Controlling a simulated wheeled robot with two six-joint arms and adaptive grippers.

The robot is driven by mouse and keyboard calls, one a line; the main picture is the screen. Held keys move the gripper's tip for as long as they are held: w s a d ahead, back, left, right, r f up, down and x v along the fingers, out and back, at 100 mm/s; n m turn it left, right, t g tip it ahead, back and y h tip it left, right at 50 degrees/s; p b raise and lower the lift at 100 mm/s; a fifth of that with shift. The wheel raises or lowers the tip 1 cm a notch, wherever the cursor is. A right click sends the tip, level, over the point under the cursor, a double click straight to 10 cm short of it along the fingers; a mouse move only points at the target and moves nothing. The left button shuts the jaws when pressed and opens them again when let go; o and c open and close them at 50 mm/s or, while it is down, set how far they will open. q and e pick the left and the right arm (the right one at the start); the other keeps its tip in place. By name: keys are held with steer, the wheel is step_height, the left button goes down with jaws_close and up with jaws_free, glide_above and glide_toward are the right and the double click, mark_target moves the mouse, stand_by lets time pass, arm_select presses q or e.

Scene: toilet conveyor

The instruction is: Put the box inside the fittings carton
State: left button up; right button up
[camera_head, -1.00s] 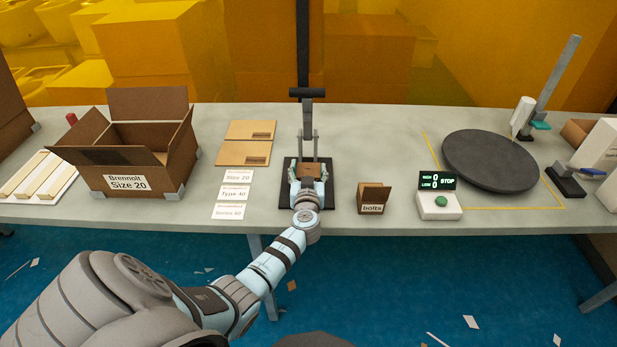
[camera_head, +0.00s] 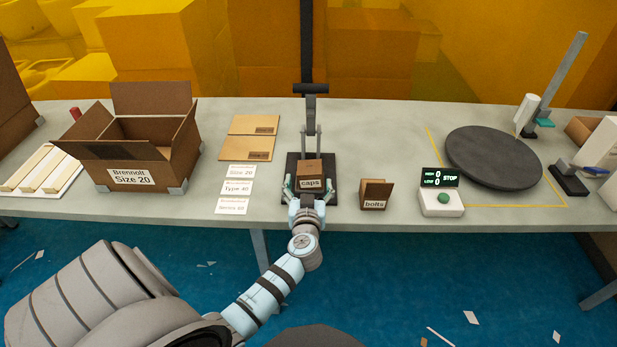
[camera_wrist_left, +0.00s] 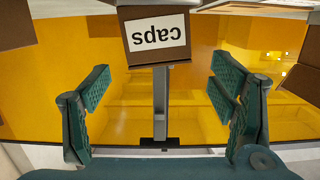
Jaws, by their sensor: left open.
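A small brown box labelled "caps" (camera_head: 309,174) stands on the black base of a press-like stand (camera_head: 331,163). The "caps" box also shows upside down at the top of the left wrist view (camera_wrist_left: 156,40). My left gripper (camera_head: 309,189) is open, its fingers spread either side of the box's near end. In the left wrist view the left gripper (camera_wrist_left: 160,88) has nothing between its green pads; the box lies beyond the tips. A large open brown carton labelled "Brennolt Size 20" (camera_head: 170,155), probably the fittings carton, stands on the left of the table. Its bottom is hidden.
A small open "bolts" box (camera_head: 376,194) stands right of the stand, then a counter display (camera_head: 441,203) and a dark round turntable (camera_head: 493,158). Label cards (camera_head: 236,187) and flat brown cardboard pieces (camera_head: 252,125) lie between carton and stand. White-and-wood strips (camera_head: 42,172) lie far left.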

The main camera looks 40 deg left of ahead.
arm_select(q)
steer(key=v, duration=0.6)
steer(key=shift+s+d, duration=0.25)
steer(key=shift+s, duration=0.05)
